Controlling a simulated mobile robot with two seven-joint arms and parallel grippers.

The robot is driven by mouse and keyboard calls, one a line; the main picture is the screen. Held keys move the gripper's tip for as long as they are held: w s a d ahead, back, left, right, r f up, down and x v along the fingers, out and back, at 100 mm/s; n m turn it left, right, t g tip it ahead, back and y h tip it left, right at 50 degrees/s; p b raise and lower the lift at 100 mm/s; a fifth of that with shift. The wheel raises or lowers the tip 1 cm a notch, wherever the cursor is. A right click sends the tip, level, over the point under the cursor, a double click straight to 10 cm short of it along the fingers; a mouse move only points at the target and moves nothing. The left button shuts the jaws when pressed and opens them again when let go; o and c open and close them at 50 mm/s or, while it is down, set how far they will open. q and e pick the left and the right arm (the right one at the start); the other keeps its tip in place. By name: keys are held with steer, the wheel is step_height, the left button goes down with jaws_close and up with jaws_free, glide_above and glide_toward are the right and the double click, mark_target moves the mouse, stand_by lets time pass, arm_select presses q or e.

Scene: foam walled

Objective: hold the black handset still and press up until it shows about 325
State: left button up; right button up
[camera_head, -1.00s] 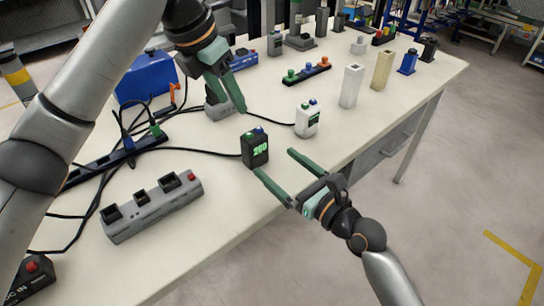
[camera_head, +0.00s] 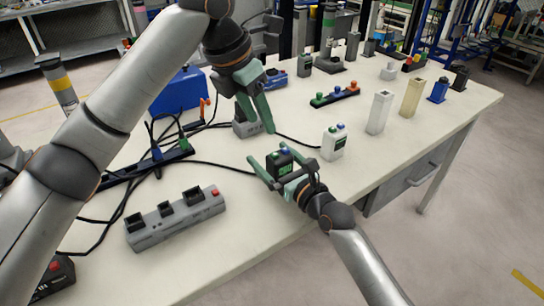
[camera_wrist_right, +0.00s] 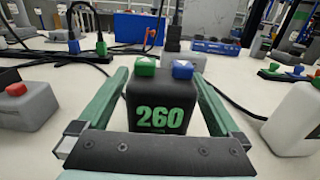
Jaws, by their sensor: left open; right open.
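The black handset (camera_head: 285,161) stands upright on the table near its front edge. In the right wrist view the handset (camera_wrist_right: 160,108) shows 260 in green, with a green button (camera_wrist_right: 145,66) and a blue button (camera_wrist_right: 183,69) on top; both bear small pale marks. My right gripper (camera_head: 262,168) is open, with one finger on each side of the handset; the wrist view shows slight gaps beside the body. My left gripper (camera_head: 257,112) is open and empty, above the table behind the handset, in front of a grey box (camera_head: 247,127).
A white handset (camera_head: 334,142) stands to the right of the black one. A grey power strip (camera_head: 176,217) lies at front left, with black cables beyond it. Pale and tan blocks (camera_head: 412,98) stand farther right. The table front between strip and right arm is clear.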

steer(key=c, duration=1.5)
arm_select(q)
steer(key=shift+c, duration=0.3)
arm_select(e)
steer(key=shift+c, duration=0.2)
arm_select(q)
jaws_close()
stand_by(0.6)
